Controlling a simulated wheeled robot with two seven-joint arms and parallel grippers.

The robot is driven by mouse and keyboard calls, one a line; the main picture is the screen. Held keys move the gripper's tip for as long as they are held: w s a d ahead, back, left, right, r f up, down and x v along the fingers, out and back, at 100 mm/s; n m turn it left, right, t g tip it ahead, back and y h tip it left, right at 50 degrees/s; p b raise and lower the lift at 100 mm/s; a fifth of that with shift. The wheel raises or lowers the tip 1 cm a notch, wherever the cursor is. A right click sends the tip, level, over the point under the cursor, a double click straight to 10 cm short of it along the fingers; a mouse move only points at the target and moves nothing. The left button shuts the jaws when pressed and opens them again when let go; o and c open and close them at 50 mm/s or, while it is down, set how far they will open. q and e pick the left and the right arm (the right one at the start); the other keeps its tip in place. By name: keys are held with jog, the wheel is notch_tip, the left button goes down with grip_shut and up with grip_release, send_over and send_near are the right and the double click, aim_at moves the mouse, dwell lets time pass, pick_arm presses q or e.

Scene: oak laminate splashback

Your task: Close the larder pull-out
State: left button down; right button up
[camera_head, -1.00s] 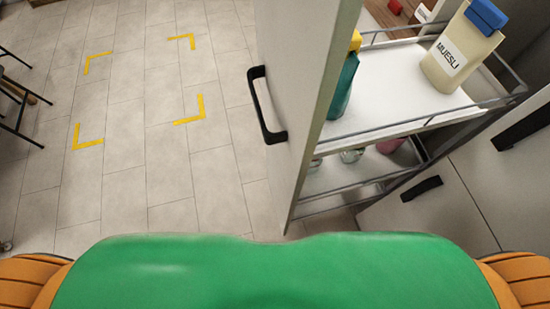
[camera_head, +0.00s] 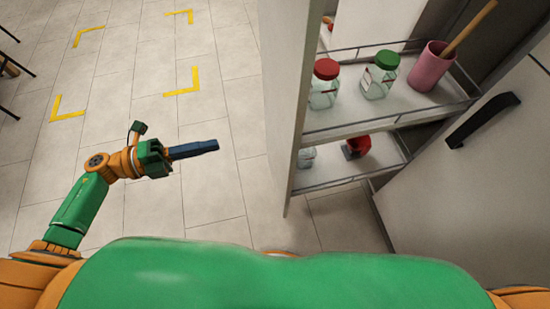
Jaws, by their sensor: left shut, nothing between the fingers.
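The larder pull-out stands open on the right of the head view, its tall pale front panel (camera_head: 283,95) facing left. Behind the panel, a railed white shelf (camera_head: 335,119) and a lower shelf (camera_head: 325,171) show. The black handle on the panel's face is not in view. My left gripper (camera_head: 213,147) is shut and empty, left of the panel with its dark blue fingers pointing right. A gap shows in the picture between fingertips and panel. My right gripper is not in view.
The shelves carry a red-lidded jar (camera_head: 324,84), a green-lidded jar (camera_head: 380,75), a pink cup (camera_head: 430,68) with a wooden stick, and a red item (camera_head: 357,146). A cabinet front (camera_head: 480,180) with a black handle (camera_head: 483,118) is at right.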

pick_arm(q)
jog(key=p, duration=0.2)
send_near(285, 129)
jog(key=p+x, duration=0.1)
jog(key=x, duration=0.6)
jog(key=shift+w+f, duration=0.1)
jog(key=shift+f, duration=0.1)
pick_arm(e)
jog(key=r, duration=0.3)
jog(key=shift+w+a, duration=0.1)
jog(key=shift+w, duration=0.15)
